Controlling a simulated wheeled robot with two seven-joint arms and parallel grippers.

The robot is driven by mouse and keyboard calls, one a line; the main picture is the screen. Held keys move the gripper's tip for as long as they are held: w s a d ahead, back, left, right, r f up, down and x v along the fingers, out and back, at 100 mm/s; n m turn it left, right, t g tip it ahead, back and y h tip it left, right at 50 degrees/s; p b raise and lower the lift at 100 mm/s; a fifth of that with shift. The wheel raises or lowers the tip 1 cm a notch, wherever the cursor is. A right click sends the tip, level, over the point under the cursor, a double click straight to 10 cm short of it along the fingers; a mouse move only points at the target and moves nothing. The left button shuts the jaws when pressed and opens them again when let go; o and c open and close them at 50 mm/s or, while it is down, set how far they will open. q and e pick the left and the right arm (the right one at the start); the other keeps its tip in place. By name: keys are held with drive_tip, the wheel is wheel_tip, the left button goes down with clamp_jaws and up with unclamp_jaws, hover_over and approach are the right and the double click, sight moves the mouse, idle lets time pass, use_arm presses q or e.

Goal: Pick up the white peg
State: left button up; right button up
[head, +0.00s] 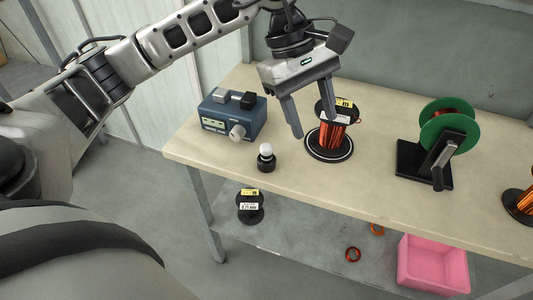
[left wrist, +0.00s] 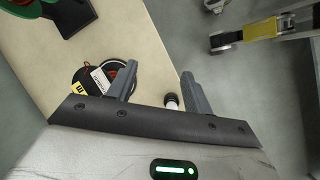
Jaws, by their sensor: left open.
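The white peg (head: 265,149) stands upright in a small round black base on the beige table, near its front edge. In the left wrist view the peg (left wrist: 170,97) shows low between the fingers, beside the right-hand one. My left gripper (head: 315,127) is open and empty, with its fingers pointing down. In the head view it is above and to the right of the peg, in front of a copper wire spool (head: 334,130). In the left wrist view the gripper (left wrist: 158,69) has that spool partly behind its left-hand finger. My right gripper is in neither view.
A blue instrument box (head: 232,117) with a knob stands left of the peg. A green-flanged winder (head: 449,125) stands to the right, with another copper spool (head: 520,204) at the edge. The lower shelf holds a black spool (head: 250,207), copper rings and a pink bin (head: 433,264).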

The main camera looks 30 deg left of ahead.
use_arm(q)
drive_tip(key=a+r+y, duration=0.2)
drive_tip(key=a+y, duration=0.2)
drive_tip(key=a, duration=0.6)
hover_over(267, 146)
drive_tip(key=a, duration=0.1)
drive_tip(key=shift+y, duration=0.3)
wheel_tip(267, 146, down, 9)
drive_tip(key=shift+f, duration=0.6)
drive_tip(key=f, duration=0.2)
drive_tip(key=d+f+p, duration=0.1)
drive_tip(key=f, duration=0.1)
drive_tip(key=shift+s, duration=0.1)
drive_tip(key=shift+f, duration=0.65)
drive_tip(key=c, duration=1.1)
